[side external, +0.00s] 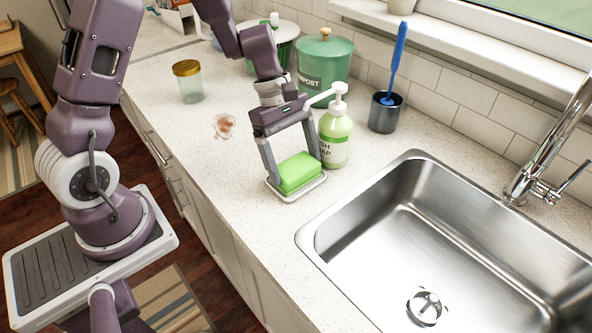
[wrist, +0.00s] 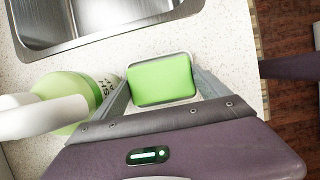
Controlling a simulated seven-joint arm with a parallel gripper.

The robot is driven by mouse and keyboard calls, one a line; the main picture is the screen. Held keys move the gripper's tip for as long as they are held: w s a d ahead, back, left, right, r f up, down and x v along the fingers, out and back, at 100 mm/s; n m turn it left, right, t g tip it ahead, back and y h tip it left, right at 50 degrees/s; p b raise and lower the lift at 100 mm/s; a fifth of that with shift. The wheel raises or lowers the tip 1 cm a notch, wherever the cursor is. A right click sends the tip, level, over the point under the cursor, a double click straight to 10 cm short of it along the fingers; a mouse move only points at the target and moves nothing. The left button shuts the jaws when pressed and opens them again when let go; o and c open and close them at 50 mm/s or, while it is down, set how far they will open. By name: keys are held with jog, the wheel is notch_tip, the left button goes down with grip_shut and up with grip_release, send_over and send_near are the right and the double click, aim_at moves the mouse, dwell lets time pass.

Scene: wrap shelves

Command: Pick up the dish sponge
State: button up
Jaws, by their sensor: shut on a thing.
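The dish sponge (side external: 299,172) is a bright green block in a shallow pale tray (side external: 290,196) on the counter, left of the sink. My gripper (side external: 294,178) points down over it with one finger on each side, shut on the sponge. In the wrist view the sponge (wrist: 160,80) lies between the two fingers (wrist: 162,85). The sponge still appears to sit in the tray; I cannot tell whether it is lifted at all.
A green dish soap bottle (side external: 335,135) with a white pump stands close beside my gripper. A steel sink (side external: 400,200) is to the right. A dark cup (side external: 384,115) with a blue brush, a green compost bin (side external: 322,70) and a gold-lidded jar (side external: 189,85) stand farther back.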

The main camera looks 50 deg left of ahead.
aim_at(299, 167)
jog(key=shift+r, duration=0.1)
jog(key=v, duration=0.3)
jog(key=shift+d+r, duration=0.25)
jog(key=shift+r, duration=0.1)
jog(key=a, duration=1.7)
jog(key=shift+a, duration=0.25)
